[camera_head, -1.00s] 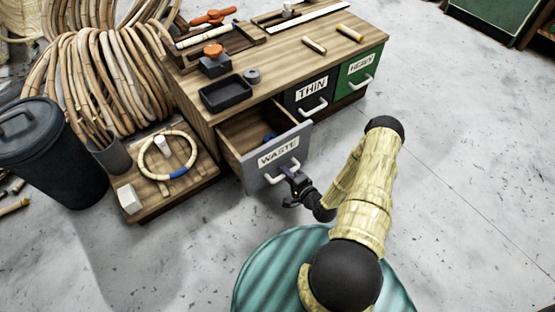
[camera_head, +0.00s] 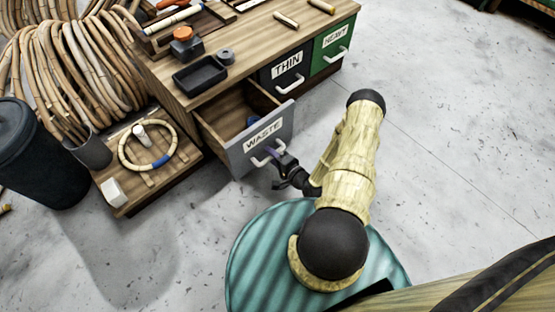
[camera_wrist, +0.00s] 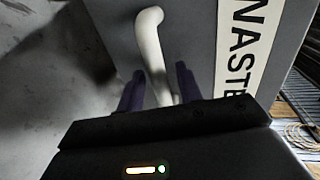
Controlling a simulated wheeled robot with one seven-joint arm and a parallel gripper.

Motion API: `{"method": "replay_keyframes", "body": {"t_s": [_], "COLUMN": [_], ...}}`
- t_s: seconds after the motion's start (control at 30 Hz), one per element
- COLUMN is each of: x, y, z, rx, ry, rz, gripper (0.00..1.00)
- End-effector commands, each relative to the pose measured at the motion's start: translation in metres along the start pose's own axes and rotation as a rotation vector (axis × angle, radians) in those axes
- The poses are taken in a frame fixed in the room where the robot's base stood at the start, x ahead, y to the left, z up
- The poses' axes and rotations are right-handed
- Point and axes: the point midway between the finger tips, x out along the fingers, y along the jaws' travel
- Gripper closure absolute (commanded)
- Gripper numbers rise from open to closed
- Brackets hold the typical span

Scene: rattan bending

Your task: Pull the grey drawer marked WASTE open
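The grey drawer marked WASTE (camera_head: 243,155) stands partly open, pulled out from the wooden bench. Its front and label also show in the wrist view (camera_wrist: 205,35). A small blue thing lies inside the drawer, mostly hidden by the front. The white handle (camera_wrist: 151,40) is on the drawer's front. My gripper (camera_head: 281,161) is at this handle. In the wrist view its two dark purple fingers (camera_wrist: 160,88) lie on either side of the handle bar, closed on it.
The bench (camera_head: 185,90) carries a black tray (camera_head: 200,74) and an orange-topped item. A low wooden platform (camera_head: 175,172) with a rattan ring stands left. Floor in front and right is clear.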

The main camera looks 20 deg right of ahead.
Motion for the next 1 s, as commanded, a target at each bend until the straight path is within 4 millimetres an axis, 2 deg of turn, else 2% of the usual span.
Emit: {"method": "replay_keyframes", "body": {"t_s": [0.17,0.27,0.8,1.0], "x": [-0.014,-0.03,-0.137,-0.167], "y": [-0.002,-0.003,-0.003,-0.001], "z": [-0.001,0.0,0.0,0.0], "rx": [0.001,0.003,0.002,0.001], "ry": [0.003,0.002,0.001,0.0], "rz": [0.002,0.003,0.003,0.002], "gripper": [0.64,0.64,0.64,0.64]}}
